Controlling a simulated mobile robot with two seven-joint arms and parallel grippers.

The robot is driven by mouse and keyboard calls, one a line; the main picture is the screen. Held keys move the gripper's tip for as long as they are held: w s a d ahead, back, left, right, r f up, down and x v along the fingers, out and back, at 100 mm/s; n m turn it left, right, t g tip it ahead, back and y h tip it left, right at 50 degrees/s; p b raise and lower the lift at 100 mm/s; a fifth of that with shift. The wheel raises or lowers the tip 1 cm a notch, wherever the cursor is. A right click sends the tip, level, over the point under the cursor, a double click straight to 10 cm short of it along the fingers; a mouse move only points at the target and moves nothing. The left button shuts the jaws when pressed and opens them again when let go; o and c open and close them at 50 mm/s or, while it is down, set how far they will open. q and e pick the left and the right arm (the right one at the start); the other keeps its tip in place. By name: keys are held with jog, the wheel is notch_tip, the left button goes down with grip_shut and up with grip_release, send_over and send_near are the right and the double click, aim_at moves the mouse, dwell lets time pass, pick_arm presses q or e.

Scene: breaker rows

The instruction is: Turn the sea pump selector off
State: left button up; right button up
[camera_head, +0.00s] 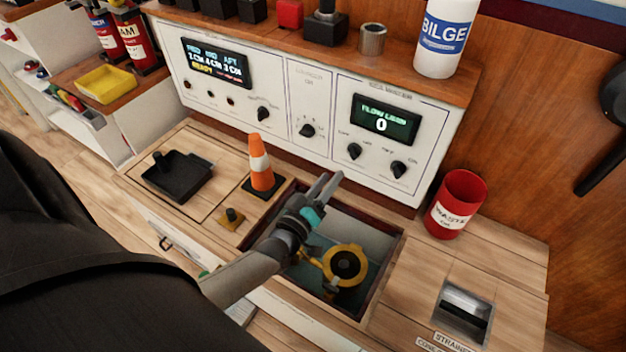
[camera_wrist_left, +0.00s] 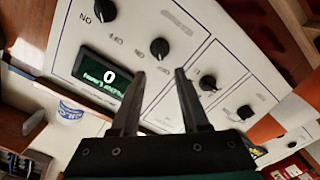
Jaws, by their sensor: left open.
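The white panel (camera_head: 327,110) has several black rotary knobs. Its right section has a green-lit display (camera_head: 385,122) reading 0, with a left knob (camera_head: 354,151) and a right knob (camera_head: 398,169) below. Their small labels are hard to read, so I cannot tell which is the sea pump selector. In the left wrist view, the right knob (camera_wrist_left: 105,10) shows "ON" and "OFF" marks, and the left knob (camera_wrist_left: 159,47) lies just beyond the fingertips. My left gripper (camera_head: 329,185) is open and empty, below and in front of the panel, apart from the knobs. My right gripper is out of view.
An open hatch (camera_head: 390,268) with a yellow-rimmed fitting (camera_head: 345,264) lies under my left arm. An orange cone (camera_head: 261,165) stands left of the gripper. A red waste bin (camera_head: 456,204) stands right, below the panel. A white BILGE bottle (camera_head: 445,38) stands on the shelf above.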

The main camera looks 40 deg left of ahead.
pick_arm(q)
jog(key=s+p, duration=0.1)
jog(key=s, duration=0.5)
jog(key=shift+s+d+p, duration=0.2)
jog(key=shift+s+p, duration=0.1)
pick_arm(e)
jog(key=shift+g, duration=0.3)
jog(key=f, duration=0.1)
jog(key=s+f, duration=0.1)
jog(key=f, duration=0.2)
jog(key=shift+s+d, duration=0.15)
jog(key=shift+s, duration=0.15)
